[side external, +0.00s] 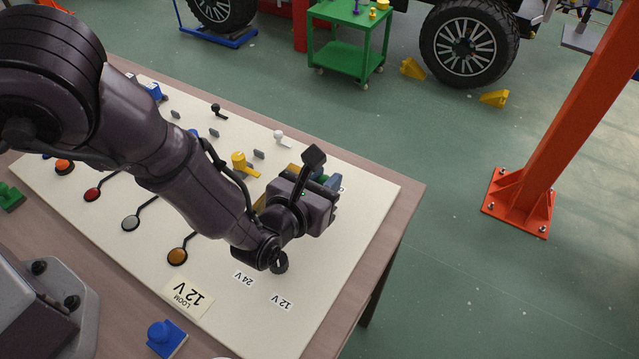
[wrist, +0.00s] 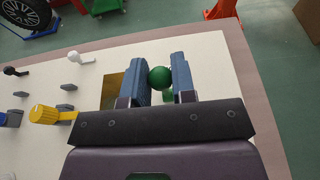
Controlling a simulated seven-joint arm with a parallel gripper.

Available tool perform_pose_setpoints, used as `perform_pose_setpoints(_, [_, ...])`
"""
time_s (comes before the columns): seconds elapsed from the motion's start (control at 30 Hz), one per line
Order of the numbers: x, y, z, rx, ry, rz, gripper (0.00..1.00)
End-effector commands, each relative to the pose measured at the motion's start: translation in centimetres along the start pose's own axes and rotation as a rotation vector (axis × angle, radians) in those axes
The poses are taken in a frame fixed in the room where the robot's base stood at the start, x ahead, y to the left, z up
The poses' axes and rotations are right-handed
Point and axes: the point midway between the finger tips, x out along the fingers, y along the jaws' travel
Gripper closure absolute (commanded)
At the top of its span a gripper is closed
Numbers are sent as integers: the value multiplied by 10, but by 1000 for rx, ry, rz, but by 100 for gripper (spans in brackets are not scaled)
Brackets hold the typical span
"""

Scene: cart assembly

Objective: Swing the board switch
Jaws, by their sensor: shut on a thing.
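My gripper (side external: 322,190) is low over the right part of the cream board (side external: 376,198). In the wrist view its two blue fingers (wrist: 165,70) are on either side of a round green knob (wrist: 160,77), shut on it. A smaller green piece (wrist: 168,96) shows just below the knob. Which way the switch lever leans cannot be told, as the gripper hides its base. A brass-coloured plate (wrist: 113,88) lies on the board left of the fingers.
A yellow knob (side external: 240,161) and a white-handled lever (side external: 280,137) stand close left of the gripper. The board's right end is clear.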

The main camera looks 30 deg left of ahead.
Motion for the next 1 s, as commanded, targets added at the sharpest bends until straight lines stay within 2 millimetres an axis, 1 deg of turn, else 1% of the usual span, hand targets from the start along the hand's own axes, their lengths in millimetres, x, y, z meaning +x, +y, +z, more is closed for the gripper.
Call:
perform_pose_setpoints(0.1, [7, 0, 4, -2, -5, 0, 89])
perform_pose_setpoints(0.47, [8, 0, 3, -1, -3, 0, 89])
perform_pose_setpoints(0.8, [24, 0, 4, 0, -2, -1, 89])
perform_pose_setpoints(1.0, [25, 0, 4, 0, -1, -1, 89])
